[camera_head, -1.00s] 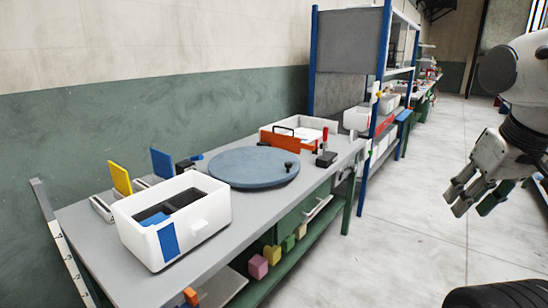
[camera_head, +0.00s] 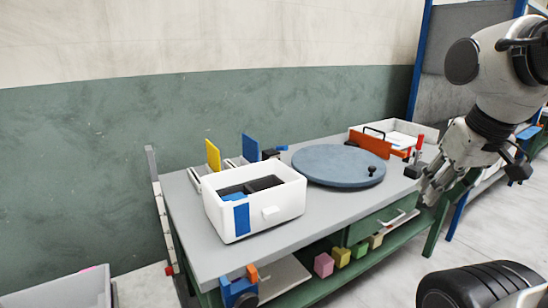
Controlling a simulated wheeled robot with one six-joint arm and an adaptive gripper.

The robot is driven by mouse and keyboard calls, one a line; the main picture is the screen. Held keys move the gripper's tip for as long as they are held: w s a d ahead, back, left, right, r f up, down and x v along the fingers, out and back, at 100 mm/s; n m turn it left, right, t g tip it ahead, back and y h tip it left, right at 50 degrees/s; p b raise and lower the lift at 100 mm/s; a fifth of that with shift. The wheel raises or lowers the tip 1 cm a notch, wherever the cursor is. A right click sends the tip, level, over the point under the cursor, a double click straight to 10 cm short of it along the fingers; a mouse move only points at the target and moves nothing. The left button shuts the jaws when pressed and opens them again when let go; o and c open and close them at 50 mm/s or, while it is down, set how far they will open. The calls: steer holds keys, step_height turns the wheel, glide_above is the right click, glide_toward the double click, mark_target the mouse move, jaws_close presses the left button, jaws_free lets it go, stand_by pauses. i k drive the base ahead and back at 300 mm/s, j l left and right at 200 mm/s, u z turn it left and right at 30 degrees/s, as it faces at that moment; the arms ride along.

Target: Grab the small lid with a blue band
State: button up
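A white open box (camera_head: 285,205) with a blue band (camera_head: 242,219) down its front stands on the grey workbench (camera_head: 215,262). Dark compartments and a small blue piece (camera_head: 234,196) show inside it. I cannot make out a separate small lid with a blue band. My gripper (camera_head: 440,193) hangs at the right, pointing down, with its fingers apart and nothing seen between them. In the picture it overlaps the bench's right end, well to the right of the white box.
A round blue-grey disc (camera_head: 335,166) with a dark knob lies right of the box. Yellow (camera_head: 212,154) and blue (camera_head: 250,148) upright plates stand behind it. An orange-fronted white tray (camera_head: 405,135) is at the back right. Coloured blocks (camera_head: 324,265) sit on the lower shelf.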

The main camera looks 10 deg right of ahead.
mark_target(400, 142)
steer(key=i+l+u, duration=0.15)
steer(key=l, duration=0.25)
steer(key=i+l+u, duration=0.15)
steer(key=l, duration=0.2)
steer(key=i+l+u, duration=0.2)
steer(key=l, duration=0.25)
steer(key=l+u, duration=0.15)
steer(key=l, duration=0.25)
steer(key=i+l, duration=0.1)
steer(key=l, duration=0.5)
steer(key=i+l, duration=0.15)
steer(key=l, duration=0.45)
steer(key=i+l+u, duration=0.1)
steer(key=l, duration=0.5)
steer(key=i+l, duration=0.1)
steer(key=l, duration=0.55)
steer(key=i+l, duration=0.1)
steer(key=l, duration=0.5)
steer(key=i+l+u, duration=0.1)
steer(key=l, duration=0.5)
